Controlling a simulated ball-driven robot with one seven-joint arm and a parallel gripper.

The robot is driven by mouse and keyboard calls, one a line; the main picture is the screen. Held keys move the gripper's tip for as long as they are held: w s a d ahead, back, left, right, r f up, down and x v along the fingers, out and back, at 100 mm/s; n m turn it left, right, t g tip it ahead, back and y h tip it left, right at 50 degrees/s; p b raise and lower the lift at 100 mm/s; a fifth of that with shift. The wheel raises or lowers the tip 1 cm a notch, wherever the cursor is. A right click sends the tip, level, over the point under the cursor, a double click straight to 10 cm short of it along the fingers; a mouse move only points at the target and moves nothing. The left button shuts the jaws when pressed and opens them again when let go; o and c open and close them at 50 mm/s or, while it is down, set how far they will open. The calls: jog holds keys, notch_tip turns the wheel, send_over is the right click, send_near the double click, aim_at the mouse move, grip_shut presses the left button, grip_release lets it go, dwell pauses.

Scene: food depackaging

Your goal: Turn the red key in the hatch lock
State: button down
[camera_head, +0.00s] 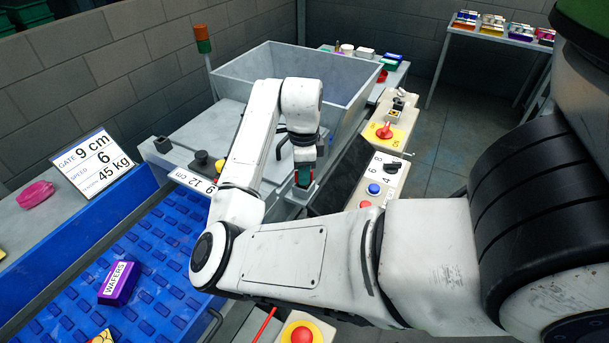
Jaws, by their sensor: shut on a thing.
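My gripper (303,180) points down at a grey block beside the big grey hopper, in the middle of the view. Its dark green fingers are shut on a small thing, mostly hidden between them. A sliver of red shows at the fingers, which fits the red key (297,176). The hatch lock under the fingers is mostly covered by my gripper, so I cannot tell how far the key is turned.
A grey hopper (350,75) stands behind my arm. Control boxes with a red knob (384,130) and a blue button (374,188) stand to the right. A blue conveyor (165,240) carries a purple wafers box (119,284). A red button (302,335) sits in front.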

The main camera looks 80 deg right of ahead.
jog(key=shift+r+n+p, duration=0.1)
jog(key=shift+n+p, duration=0.3)
jog(key=shift+n, duration=0.2)
jog(key=shift+n+p, duration=0.95)
jog(key=shift+n, duration=0.65)
jog(key=shift+p, duration=0.55)
jog(key=shift+n+p, duration=0.45)
jog(key=shift+n, duration=0.35)
jog(key=shift+n+p, duration=0.8)
jog(key=shift+n, duration=0.1)
